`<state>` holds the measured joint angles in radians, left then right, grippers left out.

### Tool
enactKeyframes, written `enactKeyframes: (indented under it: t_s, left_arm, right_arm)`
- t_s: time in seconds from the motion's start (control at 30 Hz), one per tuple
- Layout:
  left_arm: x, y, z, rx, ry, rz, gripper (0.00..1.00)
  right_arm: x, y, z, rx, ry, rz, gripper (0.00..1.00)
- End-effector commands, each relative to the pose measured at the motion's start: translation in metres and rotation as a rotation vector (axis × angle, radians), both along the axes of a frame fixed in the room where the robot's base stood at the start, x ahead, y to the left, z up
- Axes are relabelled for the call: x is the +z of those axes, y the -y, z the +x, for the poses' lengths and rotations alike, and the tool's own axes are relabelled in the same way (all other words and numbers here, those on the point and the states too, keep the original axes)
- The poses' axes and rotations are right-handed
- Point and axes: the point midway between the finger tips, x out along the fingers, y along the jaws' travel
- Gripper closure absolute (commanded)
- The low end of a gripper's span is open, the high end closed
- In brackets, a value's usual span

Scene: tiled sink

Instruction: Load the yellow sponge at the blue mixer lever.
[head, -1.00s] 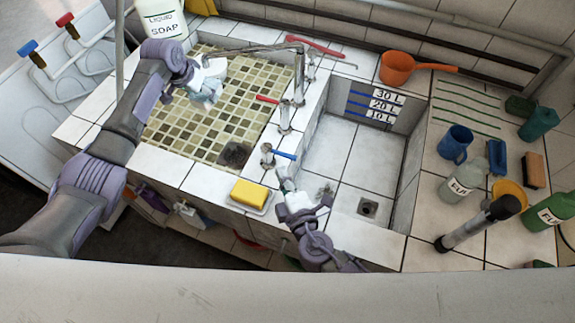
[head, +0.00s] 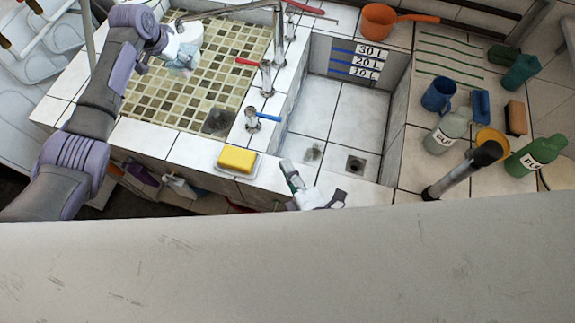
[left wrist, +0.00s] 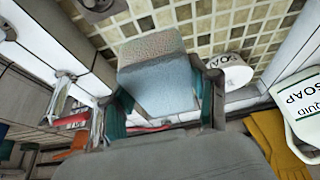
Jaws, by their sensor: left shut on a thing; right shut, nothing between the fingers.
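My left gripper (head: 174,46) is above the mosaic basin, shut on a pale blue, soft-looking block (head: 187,55). This block also shows between the fingers in the left wrist view (left wrist: 160,82). My right gripper (head: 287,168) is shut and empty, right of the sponge and apart from it and the lever.
A mosaic-tiled basin (head: 205,85) is at left and a white basin (head: 345,105) in the middle. Blue mug (head: 438,96), bottles and a grey tube (head: 462,168) crowd the right counter. A pale surface (head: 280,260) covers the bottom.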

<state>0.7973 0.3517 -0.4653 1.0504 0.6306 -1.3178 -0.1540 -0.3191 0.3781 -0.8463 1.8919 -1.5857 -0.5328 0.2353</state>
Motion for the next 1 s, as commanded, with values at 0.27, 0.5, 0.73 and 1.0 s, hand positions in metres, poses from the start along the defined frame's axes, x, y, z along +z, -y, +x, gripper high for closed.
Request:
enactKeyframes:
  t_s: [0.27,0.5,0.73,1.0]
  left_arm:
    - [0.004,0.015,-0.013,-0.003,-0.002,0.000,0.69]
    - [0.004,0.029,-0.025,-0.003,-0.001,-0.001,0.69]
    - [0.003,0.043,-0.038,-0.003,-0.001,-0.001,0.69]
    - [0.003,0.057,-0.051,-0.002,-0.001,-0.001,0.69]
  right_arm:
    - [0.026,0.000,0.000,0.000,0.000,0.000,1.00]
    - [0.045,0.000,0.000,0.000,0.001,0.000,1.00]
    - [0.063,0.000,0.000,0.000,0.000,0.000,1.00]
    - [0.079,0.000,0.000,0.000,0.000,0.000,1.00]
